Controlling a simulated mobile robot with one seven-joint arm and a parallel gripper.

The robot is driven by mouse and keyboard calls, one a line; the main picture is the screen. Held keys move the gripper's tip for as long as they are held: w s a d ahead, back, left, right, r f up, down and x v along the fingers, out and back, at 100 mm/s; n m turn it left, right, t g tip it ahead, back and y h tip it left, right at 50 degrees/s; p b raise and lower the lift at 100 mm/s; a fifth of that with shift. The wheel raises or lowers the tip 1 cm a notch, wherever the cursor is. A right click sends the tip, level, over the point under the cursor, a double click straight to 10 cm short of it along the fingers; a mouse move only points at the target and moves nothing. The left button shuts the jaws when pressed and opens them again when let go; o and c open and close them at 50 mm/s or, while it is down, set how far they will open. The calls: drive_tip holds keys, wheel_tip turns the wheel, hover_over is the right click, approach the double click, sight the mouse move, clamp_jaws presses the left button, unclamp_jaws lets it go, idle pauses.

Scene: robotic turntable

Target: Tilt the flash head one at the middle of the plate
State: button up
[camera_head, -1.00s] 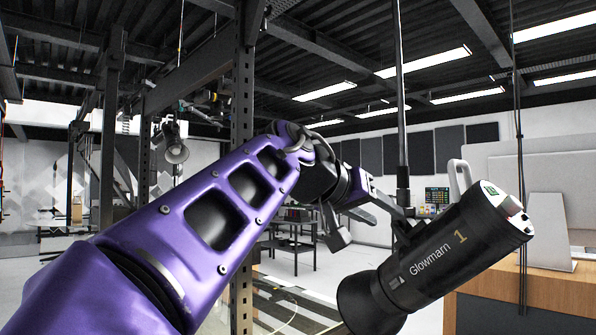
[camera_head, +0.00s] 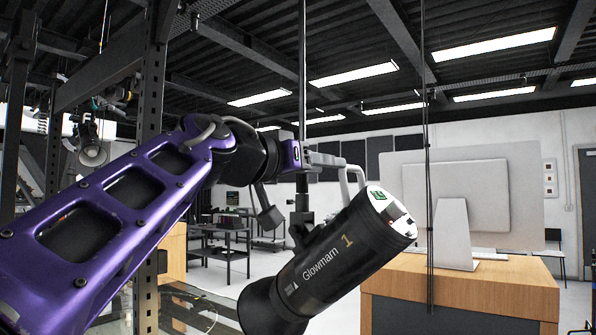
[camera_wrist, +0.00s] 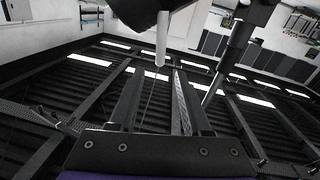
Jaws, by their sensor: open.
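Flash head one (camera_head: 325,262) is a black cylinder marked "Glowmarn 1" in the head view. It hangs tilted, its wide flared end down left and its rear panel up right. A pale grey curved handle (camera_head: 357,176) rises from its rear. My gripper (camera_head: 335,161) is open, its fingers reaching right to the handle's upper part. In the wrist view, the handle (camera_wrist: 162,40) shows as a pale bar between and just beyond the tips of my gripper (camera_wrist: 157,74). I cannot tell whether the fingers touch it.
A dark vertical stand pole (camera_head: 302,100) is close behind my gripper. It also crosses the upper right of the wrist view (camera_wrist: 235,48). A wooden desk (camera_head: 480,283) with a monitor (camera_head: 470,200) stands at right. A dark upright post (camera_head: 150,110) is behind my arm.

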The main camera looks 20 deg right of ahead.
sight(359, 170)
drive_tip(key=p+x, duration=0.1)
drive_tip(key=x, duration=1.2)
drive_tip(key=shift+a, duration=0.1)
clamp_jaws()
idle(0.9)
